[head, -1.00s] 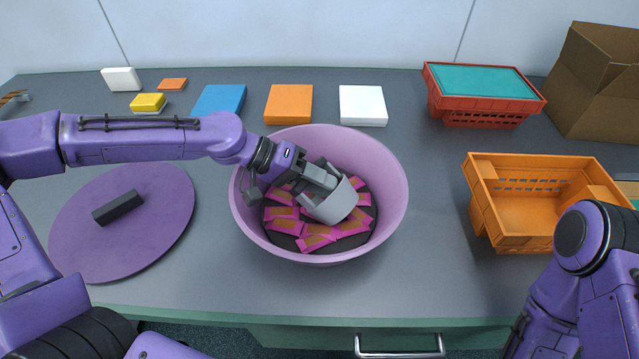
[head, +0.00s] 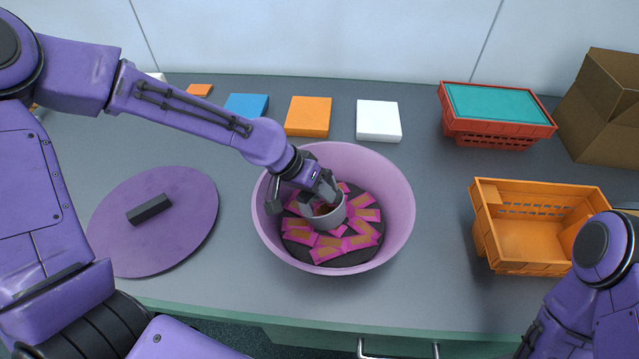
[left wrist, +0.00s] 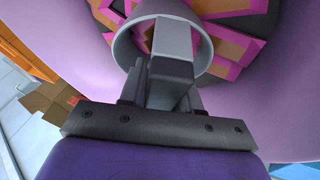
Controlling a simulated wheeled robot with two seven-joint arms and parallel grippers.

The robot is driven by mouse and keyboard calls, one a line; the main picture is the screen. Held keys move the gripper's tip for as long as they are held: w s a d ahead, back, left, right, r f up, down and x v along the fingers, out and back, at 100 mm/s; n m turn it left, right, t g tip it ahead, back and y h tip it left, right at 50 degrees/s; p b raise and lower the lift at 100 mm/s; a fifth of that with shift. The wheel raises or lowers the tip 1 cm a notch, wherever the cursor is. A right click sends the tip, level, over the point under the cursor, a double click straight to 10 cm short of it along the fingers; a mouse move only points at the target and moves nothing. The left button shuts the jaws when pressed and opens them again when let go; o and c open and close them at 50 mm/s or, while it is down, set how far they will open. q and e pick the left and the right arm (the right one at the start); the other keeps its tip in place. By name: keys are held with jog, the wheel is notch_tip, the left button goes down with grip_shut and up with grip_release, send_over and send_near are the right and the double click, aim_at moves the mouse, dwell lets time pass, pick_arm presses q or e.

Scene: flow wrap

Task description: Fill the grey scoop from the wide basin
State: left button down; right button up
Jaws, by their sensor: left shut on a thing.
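The wide basin (head: 403,215) is a pink-purple bowl in the middle of the table in the head view. Several flat pink packets (head: 327,253) with brown-orange middles lie on its dark bottom. My left gripper (head: 318,188) reaches down into the basin and is shut on the grey scoop (head: 331,219). The scoop stands about upright among the packets, mouth upward; something reddish-brown shows inside, too small to tell. In the left wrist view the scoop's rim (left wrist: 204,52) is beyond the fingers, with packets (left wrist: 240,45) next to it. My right gripper is out of view.
A round purple lid (head: 190,225) with a dark handle lies left of the basin. Blue, orange (head: 308,116) and white (head: 379,120) blocks lie behind it. An orange crate (head: 497,258), a red crate (head: 490,138) and a cardboard box (head: 600,110) stand right.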

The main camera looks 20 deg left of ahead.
pick_arm(q)
jog(key=y, duration=0.1)
jog(key=d+y, duration=0.1)
jog(key=y, duration=0.1)
jog(key=shift+s+d+m+t+p, duration=0.15)
jog(key=shift+d+m+t+p, duration=0.15)
jog(key=shift+m+p, duration=0.1)
notch_tip(320, 180, up, 15)
jog(key=d+y+p, duration=0.1)
jog(key=p, duration=1.4)
jog(key=shift+s+d+f, duration=0.15)
jog(key=shift+s+d, duration=0.05)
